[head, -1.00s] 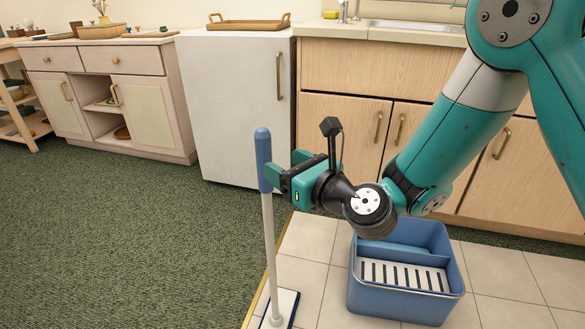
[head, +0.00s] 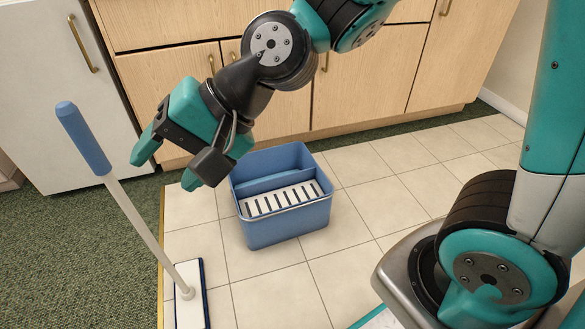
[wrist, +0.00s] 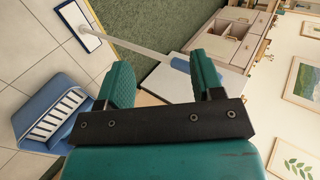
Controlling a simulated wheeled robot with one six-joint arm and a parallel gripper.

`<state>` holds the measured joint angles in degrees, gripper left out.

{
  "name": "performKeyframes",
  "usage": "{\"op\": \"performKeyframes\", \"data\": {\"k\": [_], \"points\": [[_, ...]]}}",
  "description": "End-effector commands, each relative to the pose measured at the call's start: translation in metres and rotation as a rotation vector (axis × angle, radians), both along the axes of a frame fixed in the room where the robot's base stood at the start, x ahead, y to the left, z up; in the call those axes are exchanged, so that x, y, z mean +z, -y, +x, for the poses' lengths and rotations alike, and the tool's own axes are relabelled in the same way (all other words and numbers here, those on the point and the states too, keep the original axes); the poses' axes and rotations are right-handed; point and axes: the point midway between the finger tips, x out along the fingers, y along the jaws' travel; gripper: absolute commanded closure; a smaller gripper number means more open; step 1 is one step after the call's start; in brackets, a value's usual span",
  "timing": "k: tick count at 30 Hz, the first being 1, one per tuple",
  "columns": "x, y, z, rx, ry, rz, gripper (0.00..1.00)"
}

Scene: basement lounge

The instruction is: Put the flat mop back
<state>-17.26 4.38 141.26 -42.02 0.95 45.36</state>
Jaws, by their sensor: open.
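The flat mop stands with its white, blue-edged head on the tiles (head: 190,300) and its pale pole rising to a blue grip (head: 83,138). The pole slants left in the head view. My gripper (head: 168,168) is open and empty, to the right of the blue grip and apart from it, fingers pointing down-left. In the wrist view the mop's head (wrist: 82,27) is at upper left. Its pole runs to the blue grip (wrist: 181,66), seen beyond the gap between my fingers (wrist: 162,75). Nothing is between the jaws.
A blue bucket (head: 290,222) with a slotted white wringer stands on the tiles, right of the mop; it also shows in the wrist view (wrist: 50,108). Wooden cabinets (head: 180,85) and a white fridge (head: 40,110) stand behind. Tiles (head: 380,190) right of the bucket are clear.

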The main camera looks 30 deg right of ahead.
Motion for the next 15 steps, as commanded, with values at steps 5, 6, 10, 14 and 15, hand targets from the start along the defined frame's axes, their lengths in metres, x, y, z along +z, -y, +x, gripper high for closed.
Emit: {"op": "performKeyframes", "data": {"k": [5,6,10,14,15], "points": [[-0.001,0.068,-0.055,0.444,0.247,-0.389,0.39],[-0.001,0.08,-0.064,0.52,0.27,-0.442,0.39],[-0.001,0.106,-0.085,0.686,0.302,-0.543,0.39],[-0.001,0.115,-0.091,0.742,0.307,-0.57,0.39],[-0.001,0.115,-0.091,0.745,0.306,-0.571,0.39]]}}
